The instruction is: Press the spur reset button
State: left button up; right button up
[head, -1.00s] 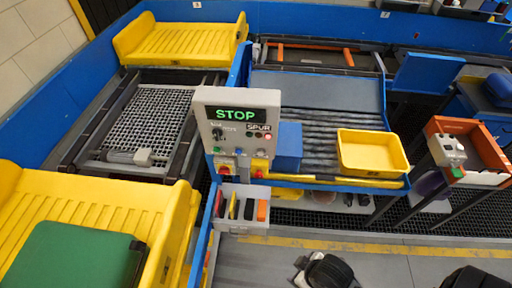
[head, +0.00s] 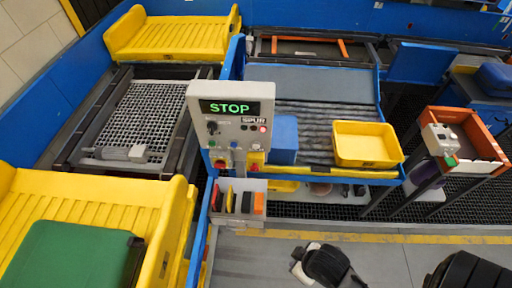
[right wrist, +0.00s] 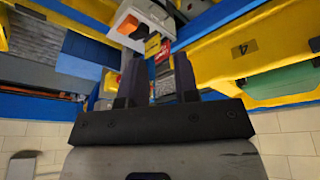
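The grey control box (head: 232,112) stands left of centre in the head view, with a green lit STOP display (head: 230,107). Under its SPUR label (head: 253,120) is a row of small buttons, with a red lit one (head: 262,128) at the right. A green button (head: 211,143) sits at the lower left of the face. The lettering by the buttons is too small to tell which is the spur reset. My right gripper (right wrist: 158,75) is open and empty in the right wrist view, its two dark fingers apart. My left gripper is not in view.
A holder (head: 238,203) with several coloured items hangs below the box. A yellow tray (head: 366,146) and a blue block (head: 284,140) are on the rollers to the right. An orange bin (head: 470,121) stands further right. Yellow tilt trays (head: 90,200) lie left.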

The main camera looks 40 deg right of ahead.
grip_shut()
dwell(1.1)
